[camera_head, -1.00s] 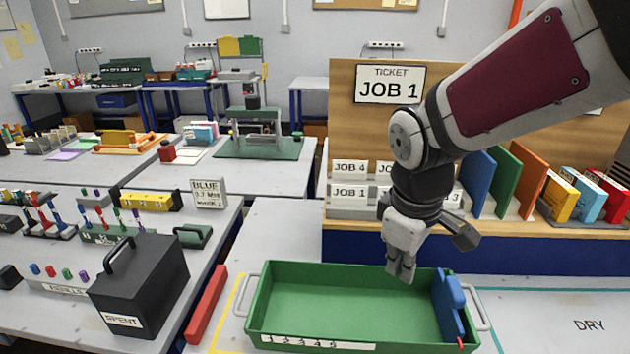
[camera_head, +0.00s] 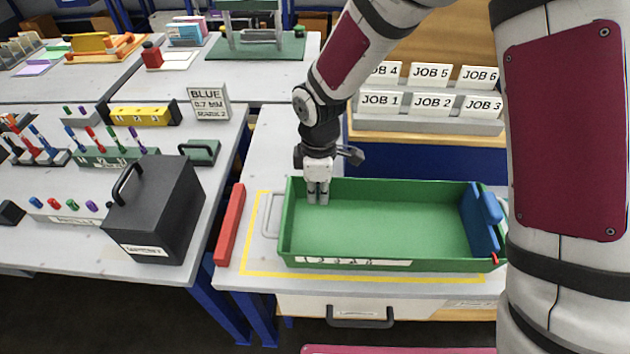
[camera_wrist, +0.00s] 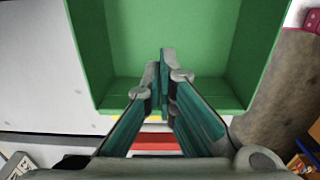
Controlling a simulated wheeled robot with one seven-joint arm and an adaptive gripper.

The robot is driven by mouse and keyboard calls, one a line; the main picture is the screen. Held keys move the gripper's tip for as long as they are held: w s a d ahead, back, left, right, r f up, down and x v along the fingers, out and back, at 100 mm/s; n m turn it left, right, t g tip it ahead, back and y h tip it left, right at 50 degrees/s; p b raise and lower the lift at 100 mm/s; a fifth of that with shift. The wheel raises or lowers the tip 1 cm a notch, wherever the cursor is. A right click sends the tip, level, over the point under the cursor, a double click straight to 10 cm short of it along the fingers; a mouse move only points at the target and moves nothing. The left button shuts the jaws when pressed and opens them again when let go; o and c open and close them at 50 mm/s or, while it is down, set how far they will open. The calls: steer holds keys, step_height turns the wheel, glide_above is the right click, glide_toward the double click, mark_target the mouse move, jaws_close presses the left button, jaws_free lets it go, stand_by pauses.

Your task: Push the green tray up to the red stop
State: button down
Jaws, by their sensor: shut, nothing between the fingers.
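The green tray (camera_head: 345,262) lies on the bench in the head view, with a wire handle (camera_head: 269,214) at its left end and a blue piece (camera_head: 478,219) at its right end. The red stop (camera_head: 230,225) is a bar left of the tray, with a gap between them. My gripper (camera_head: 318,198) is shut and empty, pointing down at the tray's left end, near the far left corner. In the wrist view, my fingertips (camera_wrist: 165,58) appear over the tray floor (camera_wrist: 200,40), and the red stop (camera_wrist: 155,142) shows beyond the tray's end wall. Contact with the tray cannot be told.
A yellow outline (camera_head: 262,272) is marked on the bench around the tray. A black box (camera_head: 155,215) stands on the neighbouring bench to the left. The job card rack (camera_head: 430,120) is behind the tray.

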step_height(320, 180, down, 5)
steer(key=shift+a+r, duration=0.1)
steer(key=shift+a, duration=0.05)
steer(key=shift+a+r, duration=0.15)
steer(key=shift+a, duration=1.05)
steer(key=shift+a+p, duration=0.35)
steer(key=shift+a, duration=0.25)
steer(key=shift+a, duration=0.1)
steer(key=a+b, duration=0.5)
steer(key=a, duration=0.7)
steer(key=shift+a, duration=0.7)
